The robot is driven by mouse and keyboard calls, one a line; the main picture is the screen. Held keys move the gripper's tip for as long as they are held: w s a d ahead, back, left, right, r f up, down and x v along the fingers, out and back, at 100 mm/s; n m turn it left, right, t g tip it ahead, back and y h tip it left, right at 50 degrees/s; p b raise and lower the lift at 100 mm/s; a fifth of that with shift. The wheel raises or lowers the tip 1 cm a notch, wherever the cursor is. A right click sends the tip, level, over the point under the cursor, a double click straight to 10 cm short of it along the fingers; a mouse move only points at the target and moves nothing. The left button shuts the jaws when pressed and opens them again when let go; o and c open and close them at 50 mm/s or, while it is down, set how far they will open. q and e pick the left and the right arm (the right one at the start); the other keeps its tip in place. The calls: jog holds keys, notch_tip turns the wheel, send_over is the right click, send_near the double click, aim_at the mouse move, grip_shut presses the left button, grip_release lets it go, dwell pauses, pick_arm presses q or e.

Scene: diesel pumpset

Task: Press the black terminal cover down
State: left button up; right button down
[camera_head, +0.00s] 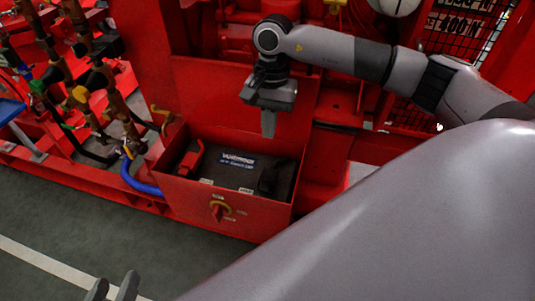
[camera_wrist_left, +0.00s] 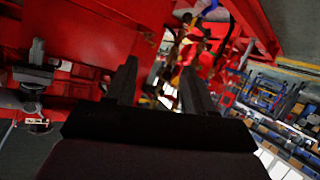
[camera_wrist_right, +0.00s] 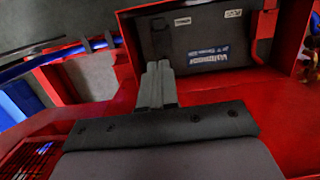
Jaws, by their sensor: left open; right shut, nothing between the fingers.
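The black terminal cover (camera_head: 268,181) is at the right end of the dark battery (camera_head: 232,172), inside an open red box (camera_head: 245,213). It looks like a dark block against the dark battery; I cannot tell whether it is raised or flat. It also shows in the right wrist view (camera_wrist_right: 161,37), just beyond the fingertips. My right gripper (camera_head: 268,132) is shut and empty, pointing down above the back right of the box, apart from the cover. Its fingers show together in the right wrist view (camera_wrist_right: 160,70). My left gripper (camera_head: 111,287) is open and empty at the bottom left.
A red terminal cover (camera_head: 188,160) stands tilted at the battery's left end. A red rotary switch (camera_head: 218,211) is on the box front. Pipes and valves (camera_head: 85,95) stand at left, with a blue hose (camera_head: 137,178) near the box. The floor (camera_head: 60,215) in front is clear.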

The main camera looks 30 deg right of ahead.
jog(key=b, duration=0.4)
send_over(265, 187)
jog(key=w+d, duration=0.2)
jog(key=f, duration=1.2)
jog(key=shift+s+a+f, duration=0.2)
jog(key=shift+s+f, duration=0.05)
pick_arm(q)
jog(key=shift+w+d+f+h, duration=0.1)
jog(key=shift+d+f+h, duration=0.1)
jog(key=shift+d+h, duration=0.2)
jog(key=shift+w+d+f+h, duration=0.1)
jog(key=shift+d+f+h, duration=0.15)
jog(key=shift+d, duration=0.2)
pick_arm(e)
jog(key=shift+f, duration=0.5)
